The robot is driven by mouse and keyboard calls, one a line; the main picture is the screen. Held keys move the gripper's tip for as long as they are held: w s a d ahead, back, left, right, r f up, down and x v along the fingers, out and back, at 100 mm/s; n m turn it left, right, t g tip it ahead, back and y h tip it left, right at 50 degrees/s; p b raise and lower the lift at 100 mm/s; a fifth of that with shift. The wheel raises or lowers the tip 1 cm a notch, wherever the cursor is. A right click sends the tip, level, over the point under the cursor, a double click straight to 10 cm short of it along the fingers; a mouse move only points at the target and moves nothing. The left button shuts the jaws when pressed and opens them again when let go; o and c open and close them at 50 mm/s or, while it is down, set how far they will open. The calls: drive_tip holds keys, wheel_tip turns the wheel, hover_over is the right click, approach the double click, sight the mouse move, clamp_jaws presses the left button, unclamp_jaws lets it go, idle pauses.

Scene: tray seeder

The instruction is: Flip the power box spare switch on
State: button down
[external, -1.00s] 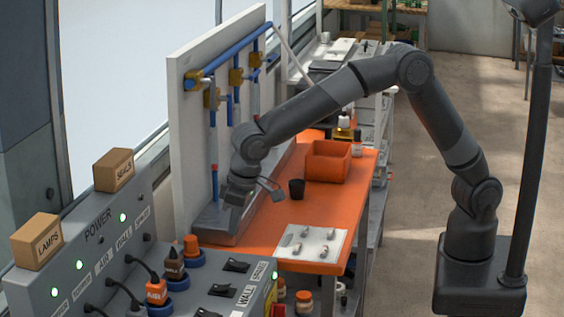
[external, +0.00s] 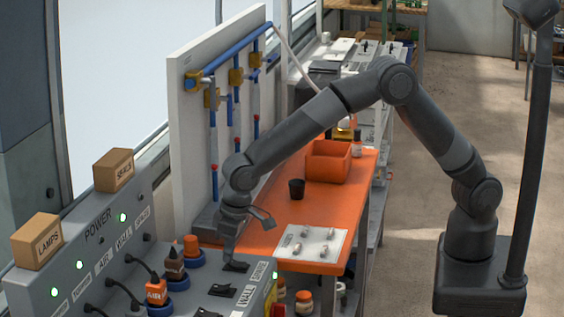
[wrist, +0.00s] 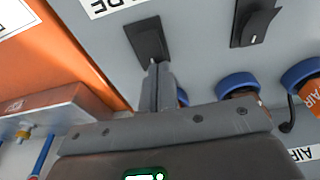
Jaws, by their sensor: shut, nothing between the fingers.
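The power box (external: 200,297) is a grey sloped console with labelled black switches. The spare switch (external: 236,267) sits at its far end, beside the partly cut-off SPARE label (external: 260,271). It also shows in the wrist view (wrist: 147,36) as a black rocker. My gripper (external: 229,260) points down with its fingers shut and empty. In the wrist view, the fingertips (wrist: 156,68) are at the near edge of the spare switch; I cannot tell if they touch. The fingers hide part of it, and its rocker position is unclear. The lamp (external: 147,237) at that end looks dark.
Another switch (wrist: 253,24) lies close beside the spare one. Blue-ringed plugs (external: 189,254) and an orange AIR plug (external: 156,292) stand nearby. Three panel lamps, one here (external: 123,217), glow green. An orange table (external: 265,232) with an orange bin (external: 327,163) lies beyond.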

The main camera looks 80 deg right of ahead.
sight(223, 268)
drive_tip(key=shift+w+f, duration=0.15)
drive_tip(key=shift+f, duration=0.05)
drive_tip(key=shift+s+r, duration=0.25)
drive_tip(key=shift+s, duration=0.55)
drive_tip(key=shift+r, duration=0.1)
wheel_tip(223, 268, up, 14)
drive_tip(key=w, duration=0.3)
drive_tip(key=shift+f, duration=0.25)
